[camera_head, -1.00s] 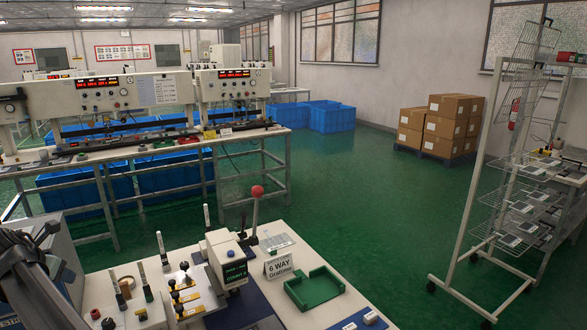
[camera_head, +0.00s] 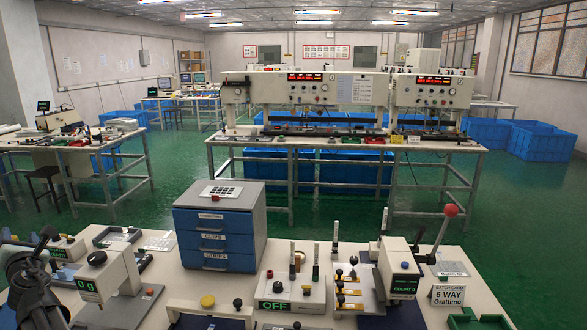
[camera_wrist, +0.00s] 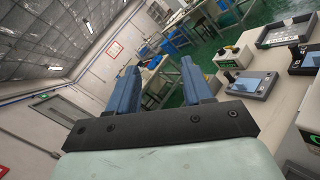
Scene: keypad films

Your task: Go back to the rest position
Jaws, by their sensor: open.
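My gripper shows in the wrist view (camera_wrist: 158,88). Its two blue fingers stand apart with nothing between them. The wrist view is tilted and looks out over the room, with the ceiling at upper left and the bench at right. In the head view part of my dark arm (camera_head: 38,280) shows at the lower left edge, beside the near bench (camera_head: 270,318). The fingertips cannot be made out there.
The near bench carries a blue drawer unit (camera_head: 218,238), a box reading OFF (camera_head: 292,290), a press reading COUNT 0 (camera_head: 400,268), a 6 WAY card (camera_head: 447,296) and a green tray (camera_head: 480,320). Open green floor (camera_head: 340,218) lies beyond.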

